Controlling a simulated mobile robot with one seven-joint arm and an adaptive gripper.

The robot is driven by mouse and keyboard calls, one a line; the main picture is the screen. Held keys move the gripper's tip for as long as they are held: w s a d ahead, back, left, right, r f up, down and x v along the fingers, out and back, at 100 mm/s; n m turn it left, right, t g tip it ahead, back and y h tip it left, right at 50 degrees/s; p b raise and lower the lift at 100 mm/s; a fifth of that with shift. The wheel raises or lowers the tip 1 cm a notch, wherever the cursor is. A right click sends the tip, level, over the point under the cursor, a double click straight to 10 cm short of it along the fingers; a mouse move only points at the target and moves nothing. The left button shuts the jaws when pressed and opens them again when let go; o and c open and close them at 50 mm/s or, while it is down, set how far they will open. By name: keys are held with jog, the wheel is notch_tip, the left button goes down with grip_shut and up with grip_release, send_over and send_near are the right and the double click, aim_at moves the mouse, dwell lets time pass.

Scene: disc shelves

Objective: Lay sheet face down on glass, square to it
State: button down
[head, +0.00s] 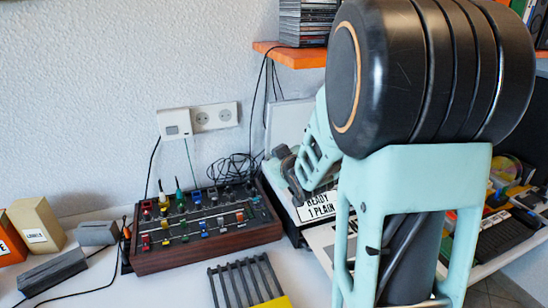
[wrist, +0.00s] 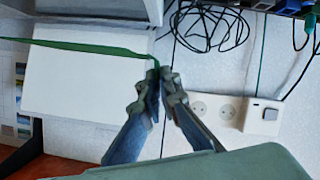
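My gripper (wrist: 163,72) has its two fingers close together. A thin green strip (wrist: 90,48) runs from the left edge of the wrist view to the fingertips; it looks like the sheet seen nearly edge-on, pinched there. Its printed face cannot be made out. In the head view my gripper (head: 283,160) is beside the scanner, partly hidden by my own arm, and the sheet cannot be made out. The scanner's white lid (head: 288,125) stands raised; it also shows in the wrist view (wrist: 85,85). The glass is hidden behind my arm. A label (head: 318,207) reads "READY 1 PLAIN".
A wood-sided mixer (head: 205,257) stands left of the scanner, with tangled black cables (head: 235,167) behind it. A wall socket (head: 215,117) is above. A dark slotted rack (head: 243,283) lies in front. An orange shelf (head: 295,55) carries stacked disc cases (head: 303,22).

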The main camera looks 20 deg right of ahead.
notch_tip(320, 180, down, 7)
jog(key=b, duration=0.4)
jog(key=shift+f+b, duration=0.25)
jog(key=shift+b, duration=0.4)
jog(key=c, duration=2.1)
grip_release()
